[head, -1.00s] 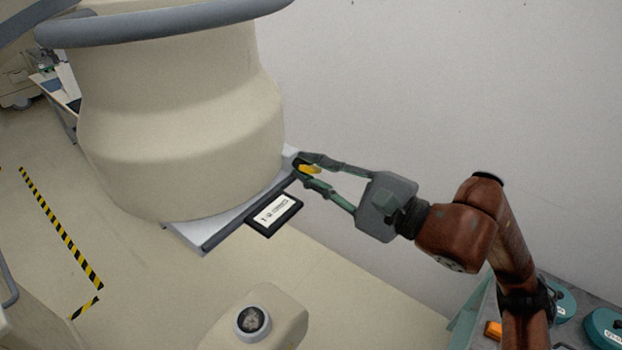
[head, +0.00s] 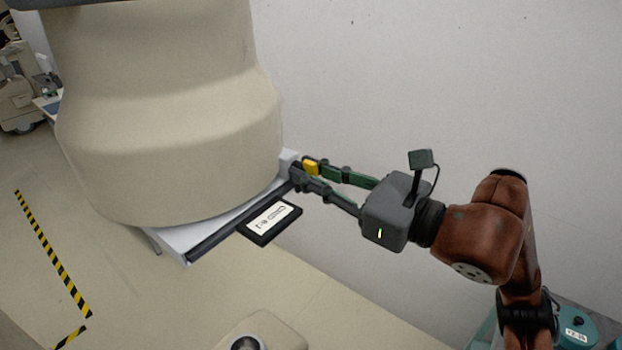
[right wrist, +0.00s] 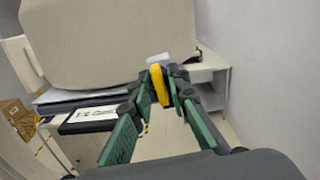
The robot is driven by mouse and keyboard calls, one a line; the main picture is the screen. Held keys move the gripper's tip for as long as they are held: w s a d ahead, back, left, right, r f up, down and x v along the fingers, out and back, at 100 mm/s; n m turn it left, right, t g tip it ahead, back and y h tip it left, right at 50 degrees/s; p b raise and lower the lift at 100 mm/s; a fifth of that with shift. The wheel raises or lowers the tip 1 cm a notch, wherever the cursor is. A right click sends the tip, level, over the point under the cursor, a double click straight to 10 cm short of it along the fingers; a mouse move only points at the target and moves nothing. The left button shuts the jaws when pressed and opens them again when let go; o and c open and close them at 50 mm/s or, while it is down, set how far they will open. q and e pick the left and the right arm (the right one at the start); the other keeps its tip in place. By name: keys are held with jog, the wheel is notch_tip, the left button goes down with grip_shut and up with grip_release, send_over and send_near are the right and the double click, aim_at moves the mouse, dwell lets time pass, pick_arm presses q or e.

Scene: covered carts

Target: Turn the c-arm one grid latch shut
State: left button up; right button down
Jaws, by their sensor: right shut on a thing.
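The yellow latch (head: 311,166) sits at the right end of the grid tray's dark front edge (head: 235,222), under the big cream C-arm housing (head: 165,120). My right gripper (head: 306,173) comes in from the right and is shut on the latch, one finger on each side. In the right wrist view the yellow latch (right wrist: 160,84) stands upright between the fingertips (right wrist: 162,88). A black-framed label plate (head: 270,222) sticks out from the tray's front. My left gripper is not in view.
A pale wall (head: 450,90) stands close behind my right gripper. A cream rounded part with a round dark knob (head: 248,343) is at the bottom. Teal round items (head: 575,325) lie at lower right. Striped tape (head: 50,250) marks the open floor at left.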

jog(key=shift+m, duration=0.6)
jog(key=shift+b, duration=0.3)
jog(key=c, duration=2.1)
grip_release()
jog(key=v, duration=1.2)
jog(key=shift+w, duration=0.1)
